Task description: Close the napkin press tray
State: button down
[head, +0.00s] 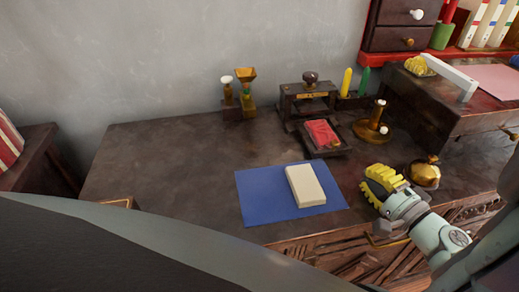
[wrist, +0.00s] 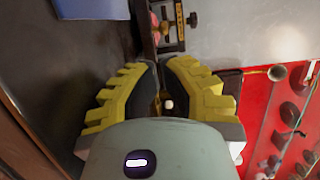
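The napkin press (head: 308,98) is a dark frame with a round knob on top and a gold label, standing at the back of the desk. Its tray (head: 342,149) sticks out at the front and holds a folded red napkin (head: 320,132). My gripper (head: 368,184) has yellow ridged fingers and is right of and nearer than the tray, apart from it. In the wrist view my gripper (wrist: 160,70) is open, with a gap between its fingers. The press (wrist: 180,25) shows past the fingertips there; the tray is hard to make out.
A brass stand (head: 372,130) with white knobs is just right of the tray. A brass pot (head: 425,174) stands right of my gripper. A cream block (head: 306,186) lies on a blue mat (head: 262,190). The desk's left side is clear.

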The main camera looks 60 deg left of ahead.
send_near(324, 126)
jog(key=s, duration=0.2)
jog(key=s+r, duration=0.1)
jog(key=shift+d, duration=0.35)
jog(key=shift+s, duration=0.1)
jog(key=w+a+b, duration=0.1)
jog(key=a, duration=0.2)
jog(key=w+a+b, duration=0.2)
jog(key=a, duration=0.2)
jog(key=w+a+b, duration=0.1)
jog(key=a, duration=0.2)
jog(key=shift+w+a+f+b, duration=0.1)
jog(key=shift+w+a+b, duration=0.2)
jog(key=shift+a, duration=0.05)
jog(key=shift+d, duration=0.1)
jog(key=shift+d, duration=0.5)
jog(key=d, duration=0.3)
jog(key=s+d, duration=0.1)
jog(key=d, duration=0.6)
jog(key=shift+s+d, duration=0.35)
jog(key=shift+d, duration=0.05)
